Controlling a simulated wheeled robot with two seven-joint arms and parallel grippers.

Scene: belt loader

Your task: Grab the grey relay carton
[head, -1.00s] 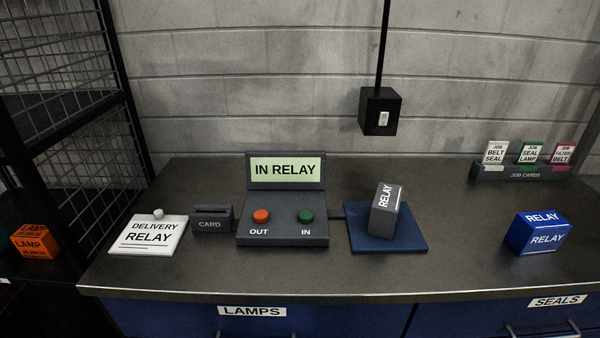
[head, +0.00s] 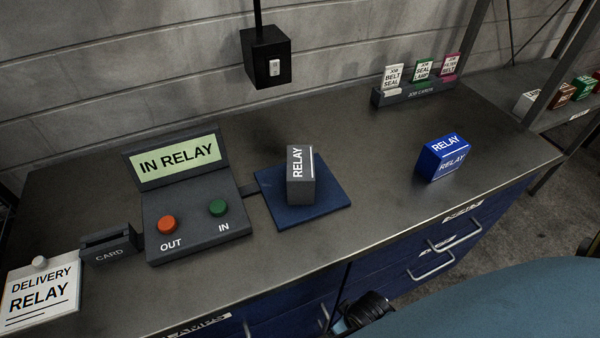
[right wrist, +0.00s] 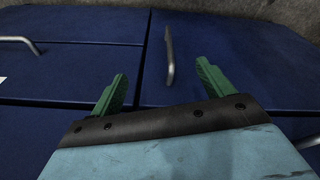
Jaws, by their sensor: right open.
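The grey relay carton (head: 301,178) stands upright on a blue square pad (head: 327,207) on the dark worktop, to the right of the console. Its side is lettered RELAY. My right gripper (right wrist: 160,92) is open and empty in the right wrist view, in front of the blue drawer fronts below the worktop. The carton does not show in that view. In the head view part of my right arm (head: 500,300) covers the lower right corner. My left gripper is not in view.
A blue relay carton (head: 443,158) stands to the right on the worktop (head: 375,210). The console (head: 200,220) reads IN RELAY. A card slot (head: 110,248) and a delivery note (head: 42,292) are at left. A job card rack (head: 424,90) stands behind. Drawer handles (head: 432,264) protrude below the worktop.

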